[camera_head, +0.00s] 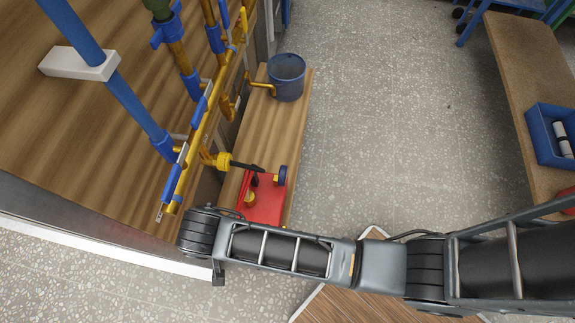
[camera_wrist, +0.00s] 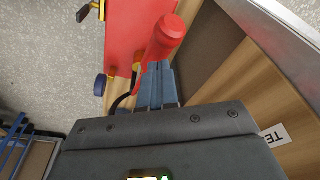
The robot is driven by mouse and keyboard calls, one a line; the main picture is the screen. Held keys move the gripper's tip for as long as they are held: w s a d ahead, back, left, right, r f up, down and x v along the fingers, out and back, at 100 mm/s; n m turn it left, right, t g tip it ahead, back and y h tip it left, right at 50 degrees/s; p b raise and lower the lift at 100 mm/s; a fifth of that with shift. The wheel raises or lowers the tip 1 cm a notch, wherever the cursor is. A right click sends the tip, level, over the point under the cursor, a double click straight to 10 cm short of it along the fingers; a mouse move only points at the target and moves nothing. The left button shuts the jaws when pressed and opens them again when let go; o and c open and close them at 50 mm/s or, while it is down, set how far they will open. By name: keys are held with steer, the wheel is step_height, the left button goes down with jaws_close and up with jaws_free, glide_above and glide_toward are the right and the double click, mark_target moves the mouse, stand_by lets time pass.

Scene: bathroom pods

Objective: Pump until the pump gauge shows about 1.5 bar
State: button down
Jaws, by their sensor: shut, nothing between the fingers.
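The red pump (camera_head: 262,203) sits on a wooden bench beside the pipework in the head view, partly covered by my arm. A round blue part (camera_head: 282,176), possibly the gauge, stands at its right edge; its dial face cannot be read. In the wrist view the red pump body (camera_wrist: 122,40) fills the top centre, with a thick red handle (camera_wrist: 164,38) rising toward the camera. My gripper (camera_wrist: 157,72) is shut and empty, its blue-grey fingertips close to the handle's lower part. Whether they touch it cannot be told. The blue round part (camera_wrist: 99,85) shows edge-on at left.
A blue bucket (camera_head: 287,80) stands at the bench's far end. Yellow and blue pipes (camera_head: 205,120) run along the left. A second bench (camera_head: 520,75) with a blue crate (camera_head: 541,136) is at right. The speckled floor between is clear.

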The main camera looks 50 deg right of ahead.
steer(key=shift+f, duration=0.1)
stand_by(0.4)
step_height(320, 180, down, 12)
steer(key=b, duration=0.8)
step_height(320, 180, up, 12)
steer(key=p, duration=1.1)
steer(key=shift+r+p, duration=0.25)
steer(key=shift+p, duration=0.1)
steer(key=shift+f, duration=0.2)
